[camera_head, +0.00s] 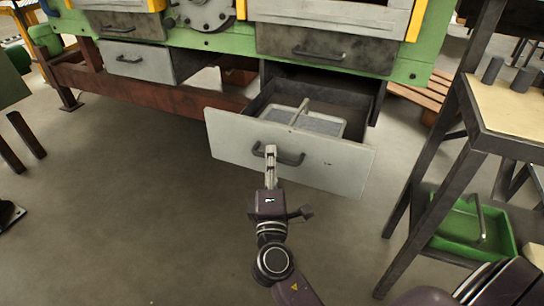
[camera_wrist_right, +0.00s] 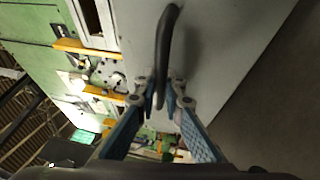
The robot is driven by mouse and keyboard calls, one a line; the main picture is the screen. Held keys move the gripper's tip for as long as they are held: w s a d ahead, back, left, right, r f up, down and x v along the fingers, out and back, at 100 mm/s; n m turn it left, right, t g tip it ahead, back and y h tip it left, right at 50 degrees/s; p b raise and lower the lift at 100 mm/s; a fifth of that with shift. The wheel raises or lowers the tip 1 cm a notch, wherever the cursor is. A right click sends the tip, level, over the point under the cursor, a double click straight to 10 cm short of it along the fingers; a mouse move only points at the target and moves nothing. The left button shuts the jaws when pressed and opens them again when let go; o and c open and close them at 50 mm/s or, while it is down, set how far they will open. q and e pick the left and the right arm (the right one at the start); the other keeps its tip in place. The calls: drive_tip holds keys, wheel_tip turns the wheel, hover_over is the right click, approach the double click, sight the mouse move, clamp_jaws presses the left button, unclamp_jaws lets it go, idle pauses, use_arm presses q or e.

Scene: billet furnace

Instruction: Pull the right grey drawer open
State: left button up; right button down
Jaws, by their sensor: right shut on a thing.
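The right grey drawer (camera_head: 225,135) stands pulled out from under the green machine in the head view. A tray with a grey mesh-like base and a handle (camera_head: 300,117) lies inside it. The drawer's dark bar handle (camera_head: 291,158) is on its light grey front. My right gripper (camera_head: 271,150) is shut on the left part of this handle. In the right wrist view, the fingers (camera_wrist_right: 161,95) close around the dark handle (camera_wrist_right: 166,40), with the grey front (camera_wrist_right: 215,50) beside it. My left gripper is not in view.
The left grey drawer (camera_head: 136,62) is in the machine's lower left. Dark drawers (camera_head: 325,50) sit above. A workbench (camera_head: 515,105) stands at the right, with a green tray (camera_head: 465,240) on its lower shelf.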

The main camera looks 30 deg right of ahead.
drive_tip(key=c, duration=2)
unclamp_jaws()
drive_tip(key=v, duration=1.2)
drive_tip(key=shift+f, duration=0.1)
